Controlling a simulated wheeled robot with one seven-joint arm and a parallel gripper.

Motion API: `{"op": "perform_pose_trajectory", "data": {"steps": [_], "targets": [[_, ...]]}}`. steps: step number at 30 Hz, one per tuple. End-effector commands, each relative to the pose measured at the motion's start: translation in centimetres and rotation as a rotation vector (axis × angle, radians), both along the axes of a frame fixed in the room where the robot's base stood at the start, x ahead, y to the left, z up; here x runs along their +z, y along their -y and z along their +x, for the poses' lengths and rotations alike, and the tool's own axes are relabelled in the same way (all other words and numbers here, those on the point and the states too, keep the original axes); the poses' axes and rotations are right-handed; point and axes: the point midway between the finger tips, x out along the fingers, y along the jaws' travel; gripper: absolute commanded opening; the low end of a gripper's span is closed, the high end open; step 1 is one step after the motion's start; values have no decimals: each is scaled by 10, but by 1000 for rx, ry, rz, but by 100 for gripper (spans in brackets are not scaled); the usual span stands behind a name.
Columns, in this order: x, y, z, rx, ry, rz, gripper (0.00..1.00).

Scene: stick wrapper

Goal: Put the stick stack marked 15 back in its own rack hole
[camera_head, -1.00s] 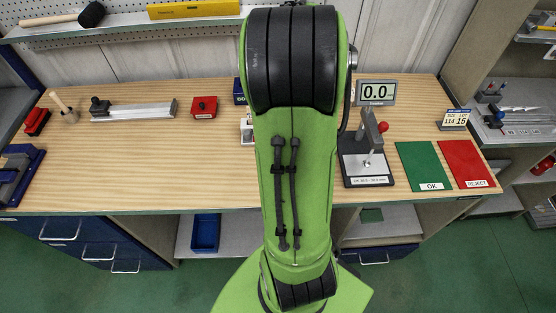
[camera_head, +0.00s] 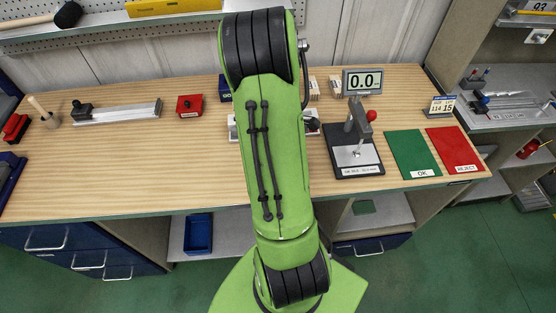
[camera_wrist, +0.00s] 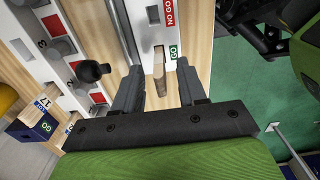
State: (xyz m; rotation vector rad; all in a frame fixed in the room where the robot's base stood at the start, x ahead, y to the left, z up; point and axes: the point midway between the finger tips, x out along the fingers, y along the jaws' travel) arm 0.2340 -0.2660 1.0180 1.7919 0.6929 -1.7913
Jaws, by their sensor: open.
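In the wrist view, my gripper (camera_wrist: 158,68) is open, its two dark fingers apart. A narrow wooden piece (camera_wrist: 160,72) lies between the fingers, at a slot in a pale plate with a green GO label (camera_wrist: 173,51). No number shows on it, so I cannot tell whether it is the stack marked 15. In the head view, my green arm hides the gripper and the middle of the bench. Pale wooden pieces (camera_head: 314,88) stand behind the arm, left of the display; their marks are too small to read. No rack hole marked 15 can be made out.
A press-like gauge (camera_head: 357,150) stands right of my arm, with a 0.0 display (camera_head: 362,81) behind it. Green OK (camera_head: 411,153) and red REJECT (camera_head: 455,148) mats lie farther right. A small card (camera_head: 441,105) shows 114 15. The bench's left front is clear.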

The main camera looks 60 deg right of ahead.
Motion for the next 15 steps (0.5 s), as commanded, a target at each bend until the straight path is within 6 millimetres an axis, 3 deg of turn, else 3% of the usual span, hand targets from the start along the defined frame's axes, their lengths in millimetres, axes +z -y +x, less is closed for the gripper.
{"op": "perform_pose_trajectory", "data": {"steps": [1, 9, 15], "targets": [[0, 0, 0, 0, 0, 0, 41], [1, 0, 0, 0, 0, 0, 0], [1, 0, 0, 0, -1, -1, 0]]}}
